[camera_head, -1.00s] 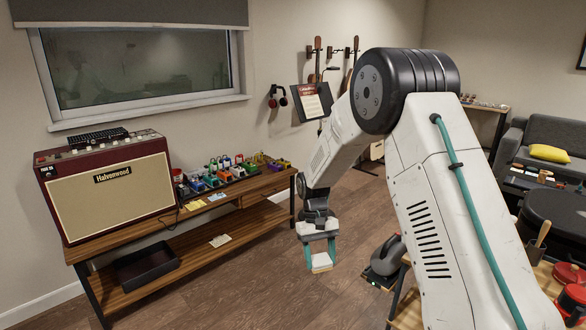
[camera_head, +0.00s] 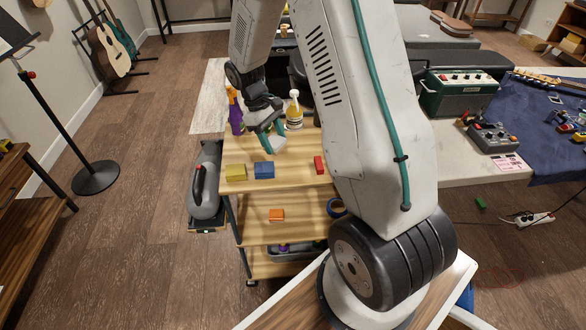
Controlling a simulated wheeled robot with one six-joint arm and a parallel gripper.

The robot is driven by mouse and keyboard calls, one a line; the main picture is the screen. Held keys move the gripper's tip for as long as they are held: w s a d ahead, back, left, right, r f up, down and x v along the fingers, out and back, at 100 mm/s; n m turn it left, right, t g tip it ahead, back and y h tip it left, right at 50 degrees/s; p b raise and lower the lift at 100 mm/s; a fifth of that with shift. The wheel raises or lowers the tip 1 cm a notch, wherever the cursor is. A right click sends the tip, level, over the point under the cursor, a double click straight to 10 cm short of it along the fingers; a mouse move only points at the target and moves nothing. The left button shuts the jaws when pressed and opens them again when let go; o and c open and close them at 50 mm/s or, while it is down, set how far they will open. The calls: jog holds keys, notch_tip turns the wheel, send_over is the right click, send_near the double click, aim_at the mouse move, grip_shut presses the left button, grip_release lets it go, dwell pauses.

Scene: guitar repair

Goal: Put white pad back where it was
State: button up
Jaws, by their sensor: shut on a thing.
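My gripper (camera_head: 273,138) is shut on the white pad (camera_head: 277,143), seen between its teal fingers. It is over the top shelf of a wooden cart (camera_head: 290,178), behind the blue block. The pad looks a little above the shelf; I cannot tell whether it touches. A yellow block (camera_head: 236,172), a blue block (camera_head: 264,170) and a red block (camera_head: 319,165) lie on the same shelf.
A purple spray bottle (camera_head: 236,113) and a pump bottle (camera_head: 294,111) stand behind my gripper. An orange block (camera_head: 276,215) lies on the middle shelf. A grey case (camera_head: 206,180) stands left of the cart. A workbench with a green amplifier (camera_head: 462,95) is at right.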

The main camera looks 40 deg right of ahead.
jog(key=s+d+n, duration=0.1)
jog(key=s+d, duration=0.1)
jog(key=s, duration=0.1)
jog(key=s+d+n, duration=0.1)
jog(key=s+d, duration=0.2)
jog(key=s+d+n+h, duration=0.1)
jog(key=s+d, duration=0.1)
jog(key=s, duration=0.1)
jog(key=shift+d+t, duration=0.3)
jog(key=s+d+n, duration=0.1)
jog(key=s, duration=0.2)
jog(key=s+d+n, duration=0.1)
jog(key=s+n, duration=0.1)
jog(key=s, duration=0.1)
jog(key=s+d+n+t+h, duration=0.1)
jog(key=s, duration=0.2)
jog(key=shift+s+f, duration=0.25)
jog(key=shift+s, duration=0.1)
jog(key=shift+w+a+f+n, duration=0.1)
jog(key=shift+w+a+n, duration=0.05)
jog(key=shift+n, duration=0.15)
send_over(296, 170)
jog(key=a, duration=0.1)
jog(key=shift+w+f, duration=0.3)
jog(key=shift+f, duration=0.4)
jog(key=shift+w+a+f, duration=0.15)
jog(key=shift+f, duration=1.6)
jog(key=shift+f, duration=0.1)
jog(key=o, duration=0.9)
